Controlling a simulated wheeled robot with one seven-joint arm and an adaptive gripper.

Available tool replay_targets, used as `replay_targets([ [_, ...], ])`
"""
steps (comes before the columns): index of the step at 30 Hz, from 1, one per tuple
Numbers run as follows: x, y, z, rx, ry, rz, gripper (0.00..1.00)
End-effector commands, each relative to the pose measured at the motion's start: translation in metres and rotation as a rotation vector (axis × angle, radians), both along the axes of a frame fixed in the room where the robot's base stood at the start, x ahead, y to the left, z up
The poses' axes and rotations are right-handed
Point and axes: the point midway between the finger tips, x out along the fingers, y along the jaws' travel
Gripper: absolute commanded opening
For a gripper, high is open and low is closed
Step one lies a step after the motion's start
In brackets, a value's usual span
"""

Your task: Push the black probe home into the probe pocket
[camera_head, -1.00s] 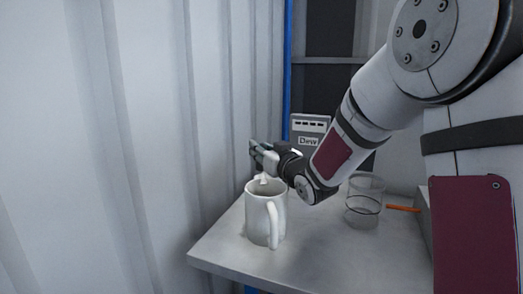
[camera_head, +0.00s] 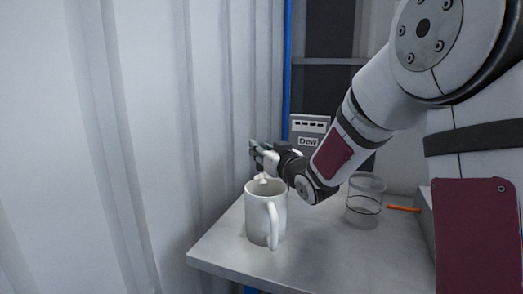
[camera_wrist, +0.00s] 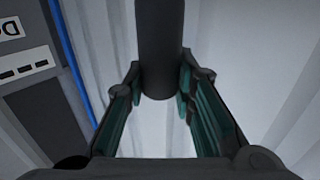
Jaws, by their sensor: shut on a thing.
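The black probe (camera_wrist: 160,45) shows in the wrist view as a thick dark cylinder running from the top edge down between my fingers. My gripper (camera_wrist: 160,95) is shut on it, with teal-lined fingers on both sides. In the head view my gripper (camera_head: 258,158) is above and behind the white mug, pointing left. The probe cannot be made out clearly there. A grey box marked "Dew" (camera_head: 308,133) stands behind my wrist; part of it also shows at the left of the wrist view (camera_wrist: 20,60). I cannot make out the probe pocket.
The white mug (camera_head: 262,222) stands on the grey table (camera_head: 325,255), close below my gripper, with a small pale thing at its rim. A clear glass (camera_head: 365,205) and an orange stick (camera_head: 403,209) are to the right. A ribbed pale wall (camera_head: 130,150) fills the left.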

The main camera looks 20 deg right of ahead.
Motion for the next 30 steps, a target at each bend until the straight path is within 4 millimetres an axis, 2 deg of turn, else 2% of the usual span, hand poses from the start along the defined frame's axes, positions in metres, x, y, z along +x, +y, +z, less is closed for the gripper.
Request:
replay_targets([
  [17, 0.0, 0.0, 0.0, 0.0, -0.001, 0.0, 0.0],
  [30, 0.0, 0.0, -0.01, 0.0, -0.001, 0.0, 0.0],
])
